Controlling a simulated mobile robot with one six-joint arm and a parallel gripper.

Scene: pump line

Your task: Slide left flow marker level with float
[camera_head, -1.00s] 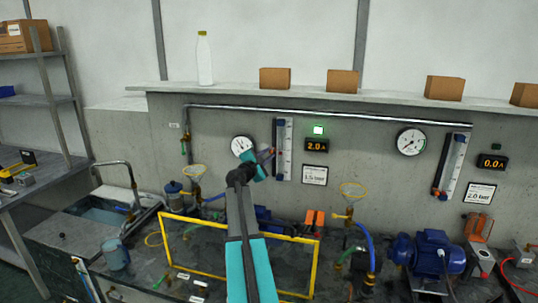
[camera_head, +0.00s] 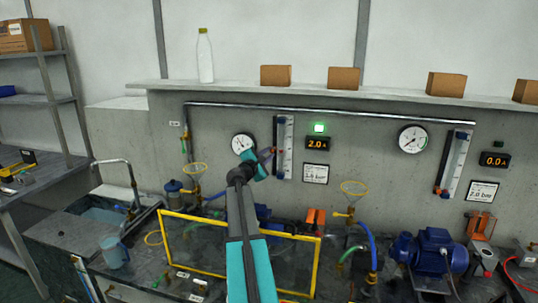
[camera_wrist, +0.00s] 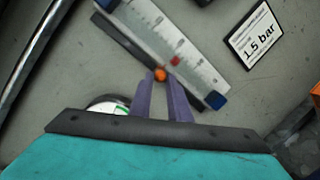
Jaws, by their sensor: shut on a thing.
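The left flow meter (camera_head: 285,147) is a pale upright scale with blue ends on the concrete wall; it also shows tilted in the wrist view (camera_wrist: 192,72). Its small red float (camera_wrist: 175,61) lies along the dark tube line at the scale's edge. The orange flow marker (camera_wrist: 160,74) sits beside that edge, almost straight across from the float. My gripper (camera_wrist: 159,75) has its purple fingers shut on the marker, tips close to the wall; in the head view my gripper (camera_head: 270,154) reaches the meter's left side. The fingers partly hide the marker.
A pressure gauge (camera_head: 242,144) is just left of my gripper. A lit display (camera_head: 317,143) and a "1.5 bar" sign (camera_head: 315,174) are right of the meter. A second flow meter (camera_head: 453,163) is farther right.

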